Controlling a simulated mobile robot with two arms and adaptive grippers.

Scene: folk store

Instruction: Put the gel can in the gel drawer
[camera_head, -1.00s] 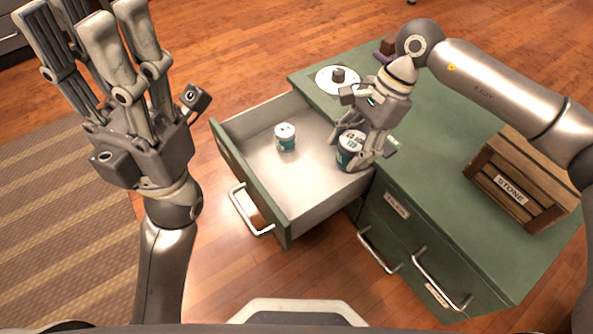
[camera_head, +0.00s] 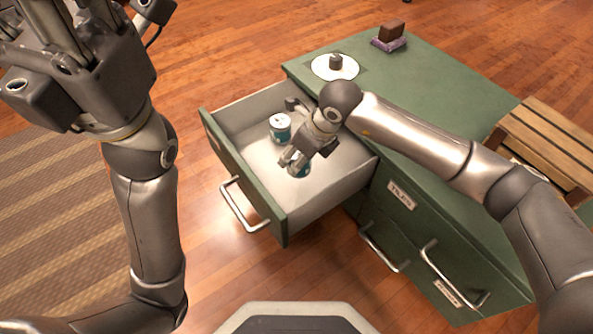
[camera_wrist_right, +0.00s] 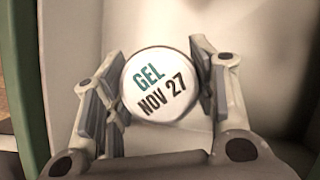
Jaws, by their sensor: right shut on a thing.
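The gel can (camera_head: 299,169) is in my right gripper (camera_head: 292,162), inside the open drawer (camera_head: 330,196) of the green cabinet. In the right wrist view the gel can (camera_wrist_right: 160,84) shows a white round lid reading "GEL NOV 27", between the two fingers of my right gripper (camera_wrist_right: 160,95), which is shut on it. Whether its base touches the drawer floor is hidden. The drawer's front label is not in view.
The green cabinet top (camera_head: 430,95) holds a white disc with a dark knob (camera_head: 335,66), a brown block on a purple base (camera_head: 390,37) and a wooden crate (camera_head: 545,150). The drawer's left front floor is clear. Closed drawers with handles (camera_head: 455,280) are below.

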